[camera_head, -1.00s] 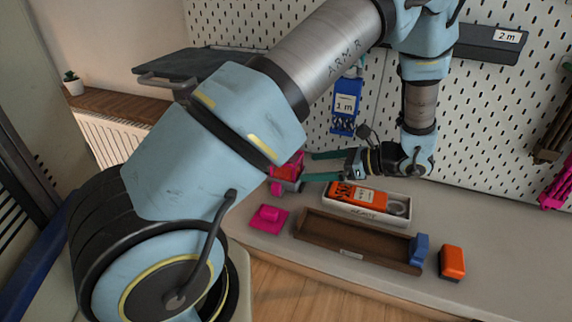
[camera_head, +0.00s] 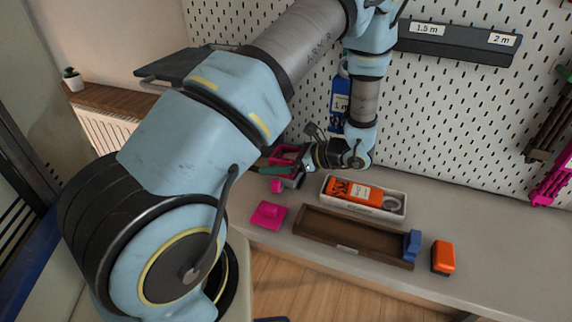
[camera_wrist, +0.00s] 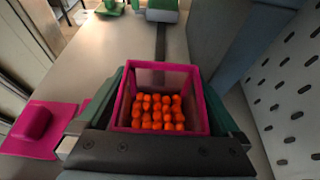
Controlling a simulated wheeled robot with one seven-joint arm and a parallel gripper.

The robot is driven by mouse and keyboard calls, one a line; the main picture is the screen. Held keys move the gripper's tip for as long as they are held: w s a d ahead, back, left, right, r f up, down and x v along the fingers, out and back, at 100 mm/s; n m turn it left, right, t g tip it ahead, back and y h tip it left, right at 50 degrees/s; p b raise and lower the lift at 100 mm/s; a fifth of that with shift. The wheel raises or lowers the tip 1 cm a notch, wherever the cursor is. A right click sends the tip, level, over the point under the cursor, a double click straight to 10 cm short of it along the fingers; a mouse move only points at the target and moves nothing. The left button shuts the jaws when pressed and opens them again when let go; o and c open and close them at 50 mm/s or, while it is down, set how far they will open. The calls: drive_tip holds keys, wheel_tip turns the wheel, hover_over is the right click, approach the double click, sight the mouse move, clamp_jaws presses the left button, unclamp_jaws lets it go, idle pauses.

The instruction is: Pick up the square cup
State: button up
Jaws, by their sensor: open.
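The square cup (camera_wrist: 160,79) has a magenta rim and see-through walls, and it holds many small orange balls. In the wrist view it stands upright between the green fingers of my gripper (camera_wrist: 167,88), one on its left and one on its right. The gripper is open, and I cannot tell whether either finger touches the cup. In the head view the cup (camera_head: 285,152) is a small magenta shape at my gripper (camera_head: 272,163), partly hidden by the fingers.
A magenta block on a flat base (camera_head: 268,215) lies in front. A brown tray (camera_head: 345,239) with a blue clip, a white tray (camera_head: 388,214) with an orange pack, and an orange block (camera_head: 443,256) are to the right. A pegboard (camera_head: 440,120) stands behind.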

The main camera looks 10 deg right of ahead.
drive_tip(key=c, duration=1.2)
drive_tip(key=shift+o, duration=0.2)
drive_tip(key=shift+r, duration=0.15)
